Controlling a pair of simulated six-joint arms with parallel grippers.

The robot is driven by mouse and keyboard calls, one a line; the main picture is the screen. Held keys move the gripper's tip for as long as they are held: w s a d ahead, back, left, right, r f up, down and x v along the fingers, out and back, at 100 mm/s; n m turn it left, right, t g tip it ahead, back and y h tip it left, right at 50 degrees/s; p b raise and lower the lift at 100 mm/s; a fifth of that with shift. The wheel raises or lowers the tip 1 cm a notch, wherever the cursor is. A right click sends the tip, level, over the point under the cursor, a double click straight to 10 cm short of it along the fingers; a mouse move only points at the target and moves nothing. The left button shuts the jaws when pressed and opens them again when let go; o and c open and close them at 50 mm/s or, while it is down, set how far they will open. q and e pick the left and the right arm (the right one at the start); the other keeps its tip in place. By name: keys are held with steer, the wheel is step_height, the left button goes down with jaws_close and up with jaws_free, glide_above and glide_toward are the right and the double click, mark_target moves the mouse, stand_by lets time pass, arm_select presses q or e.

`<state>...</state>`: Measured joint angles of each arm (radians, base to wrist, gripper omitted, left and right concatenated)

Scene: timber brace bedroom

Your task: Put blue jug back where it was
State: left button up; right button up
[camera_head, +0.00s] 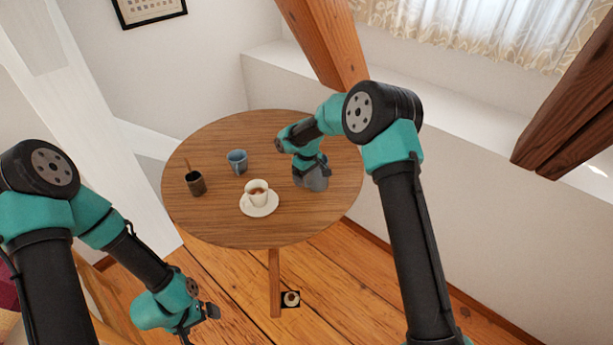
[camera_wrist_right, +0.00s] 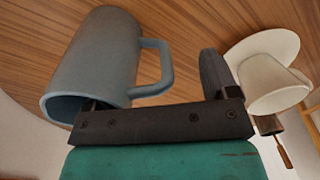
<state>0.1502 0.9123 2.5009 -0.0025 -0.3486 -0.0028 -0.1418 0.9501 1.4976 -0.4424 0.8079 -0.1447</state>
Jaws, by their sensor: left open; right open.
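A grey-blue jug (camera_head: 317,183) stands at the right side of the round table, under my right gripper (camera_head: 309,166). In the right wrist view the jug (camera_wrist_right: 100,60) is large and close, with its mouth towards the gripper. My right gripper (camera_wrist_right: 155,100) is open. The jug's handle and near wall lie between its fingers; one finger goes in at the mouth and is mostly hidden, the other is outside, apart from the handle. My left gripper (camera_head: 208,313) is open and empty, low in front of the table at the left.
A smaller blue mug (camera_head: 237,161) stands left of the table's middle. A white cup (camera_head: 257,190) on a saucer (camera_head: 260,211) is near the front. A dark cup (camera_head: 195,184) with a stick stands at the left. The back of the table (camera_head: 268,128) is clear. A timber post rises behind.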

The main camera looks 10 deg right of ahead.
step_height(320, 180, up, 12)
steer(key=shift+d, duration=0.15)
stand_by(0.3)
